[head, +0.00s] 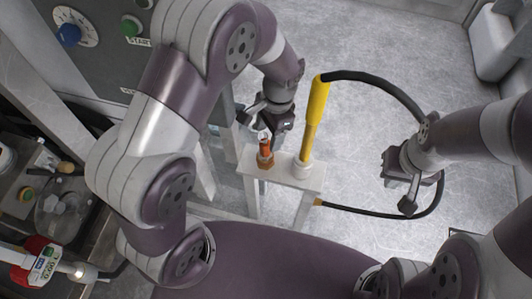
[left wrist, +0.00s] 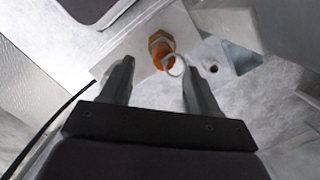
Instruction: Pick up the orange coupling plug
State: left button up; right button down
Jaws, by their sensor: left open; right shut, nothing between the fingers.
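The orange coupling plug (head: 265,148) stands upright on a small white shelf (head: 290,177) in the head view, with a brass-coloured hex base and a pale ring at its top. In the left wrist view the plug (left wrist: 163,55) shows beyond the fingertips, roughly between them. My left gripper (head: 262,124) is open just above and behind the plug; its fingers (left wrist: 157,75) frame the plug without visibly touching it. My right gripper (head: 398,190) is shut and empty, well to the right of the shelf.
A yellow-handled rod (head: 315,115) stands on the shelf just right of the plug, with a black hose (head: 385,80) looping to the right. A grey control panel (head: 100,50) is at the upper left. A red device (head: 38,262) is at the lower left. Grey floor lies behind.

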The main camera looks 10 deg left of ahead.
aim_at(264, 149)
pick_arm(q)
jog(key=f, duration=0.3)
jog(key=shift+a, duration=0.2)
jog(key=f, duration=0.1)
jog(key=f+b, duration=0.1)
jog(key=f, duration=0.3)
jog(key=shift+s+a, duration=0.1)
jog(key=shift+a, duration=0.3)
jog(key=shift+s, duration=0.1)
jog(key=shift+c, duration=0.9)
grip_shut()
